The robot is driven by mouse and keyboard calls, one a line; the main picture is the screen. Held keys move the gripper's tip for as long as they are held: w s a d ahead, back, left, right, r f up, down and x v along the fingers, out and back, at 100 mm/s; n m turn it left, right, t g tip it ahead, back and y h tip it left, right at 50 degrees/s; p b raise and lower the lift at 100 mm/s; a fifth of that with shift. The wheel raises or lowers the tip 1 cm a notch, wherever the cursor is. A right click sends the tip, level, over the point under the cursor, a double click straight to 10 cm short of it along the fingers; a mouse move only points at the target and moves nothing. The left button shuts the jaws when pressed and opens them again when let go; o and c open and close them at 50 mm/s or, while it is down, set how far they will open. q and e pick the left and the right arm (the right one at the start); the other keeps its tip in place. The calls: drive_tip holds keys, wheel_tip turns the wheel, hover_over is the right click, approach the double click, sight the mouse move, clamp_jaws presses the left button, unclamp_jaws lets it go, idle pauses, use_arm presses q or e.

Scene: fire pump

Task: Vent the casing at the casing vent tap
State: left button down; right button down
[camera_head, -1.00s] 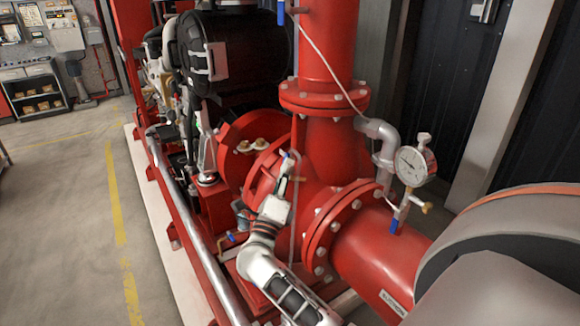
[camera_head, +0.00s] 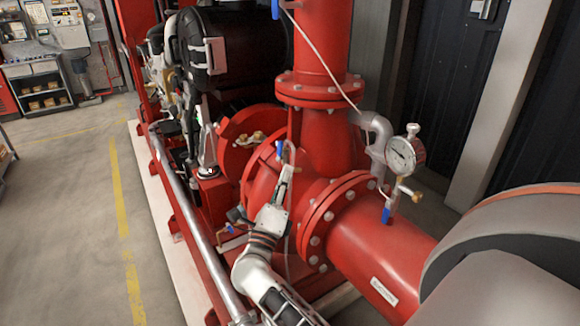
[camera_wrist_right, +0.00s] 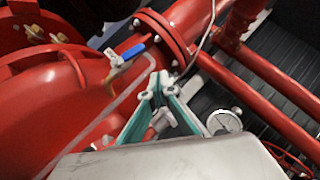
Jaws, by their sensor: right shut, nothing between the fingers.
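The casing vent tap (camera_wrist_right: 117,62) is on top of the red pump casing (camera_wrist_right: 78,110), with a brass body and a blue lever (camera_wrist_right: 136,50). In the head view its blue handle (camera_head: 279,149) shows just above my right gripper (camera_head: 286,166). In the right wrist view, my right gripper (camera_wrist_right: 155,82) has its green fingers shut and empty. Their tips appear just right of and below the tap; I cannot tell the gap in depth. A thin clear tube runs down from the tap. My left gripper is not in view.
A pressure gauge (camera_head: 402,153) with a blue-handled valve (camera_head: 386,215) stands on the red suction pipe (camera_head: 375,250). A large flange (camera_head: 330,215) lies right of my right arm. Another blue-handled valve (camera_head: 226,230) is low on the left. The floor (camera_head: 70,220) at left is clear.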

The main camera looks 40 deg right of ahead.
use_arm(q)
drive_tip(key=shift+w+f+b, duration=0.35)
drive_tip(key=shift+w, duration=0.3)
use_arm(e)
drive_tip(key=r+v, duration=0.1)
drive_tip(key=v, duration=0.5)
drive_tip(key=shift+a, duration=0.2)
